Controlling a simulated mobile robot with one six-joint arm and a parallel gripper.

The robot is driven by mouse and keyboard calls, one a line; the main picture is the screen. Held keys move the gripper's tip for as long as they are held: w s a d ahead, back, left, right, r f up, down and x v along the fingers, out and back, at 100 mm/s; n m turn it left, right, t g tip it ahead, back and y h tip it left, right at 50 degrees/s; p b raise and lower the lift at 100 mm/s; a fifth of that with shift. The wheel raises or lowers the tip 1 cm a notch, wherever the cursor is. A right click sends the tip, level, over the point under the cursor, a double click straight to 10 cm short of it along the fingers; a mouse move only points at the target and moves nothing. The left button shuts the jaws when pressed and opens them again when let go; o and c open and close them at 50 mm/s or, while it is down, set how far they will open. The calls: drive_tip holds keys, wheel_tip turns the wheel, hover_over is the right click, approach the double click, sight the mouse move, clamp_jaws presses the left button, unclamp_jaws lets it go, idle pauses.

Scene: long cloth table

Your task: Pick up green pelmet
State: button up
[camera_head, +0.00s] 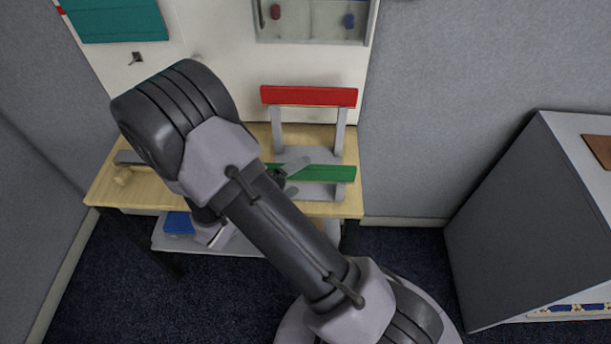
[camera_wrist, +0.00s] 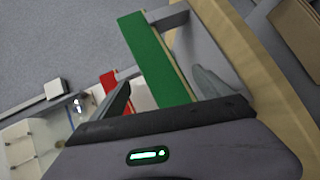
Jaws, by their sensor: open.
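The green pelmet (camera_head: 325,173) is a long flat bar on a grey stand on the wooden table. In the head view my arm hides its left part. In the wrist view the green pelmet (camera_wrist: 156,62) runs between the two fingers of my gripper (camera_wrist: 163,92) as seen from the wrist. My gripper is open, and I see no finger pressing on the pelmet. In the head view my gripper (camera_head: 287,175) is partly visible beside the pelmet's hidden left part. Whether the fingers reach down around it, I cannot tell.
A red pelmet (camera_head: 310,96) stands on a higher grey frame behind the green one. The wooden table (camera_head: 105,187) meets a white board (camera_head: 235,88). A blue object (camera_head: 178,223) is on the lower shelf. A grey cabinet (camera_head: 520,215) stands at the right.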

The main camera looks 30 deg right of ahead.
drive_tip(key=x, duration=0.3)
drive_tip(key=shift+s, duration=0.1)
drive_tip(key=shift+a, duration=0.1)
drive_tip(key=c, duration=1.5)
drive_tip(key=shift+r, duration=0.5)
drive_tip(key=shift+c, duration=1)
drive_tip(key=r+p, duration=0.1)
drive_tip(key=r, duration=0.1)
drive_tip(key=shift+s+a+r+p, duration=0.25)
drive_tip(key=shift+a+r+p, duration=0.1)
drive_tip(key=shift+r, duration=0.05)
clamp_jaws()
drive_tip(key=s+a+r+p, duration=0.3)
drive_tip(key=s+a, duration=0.7)
drive_tip(key=a, duration=0.1)
drive_tip(key=shift+p, duration=0.35)
drive_tip(key=shift+s+r, duration=0.1)
drive_tip(key=shift+s, duration=0.05)
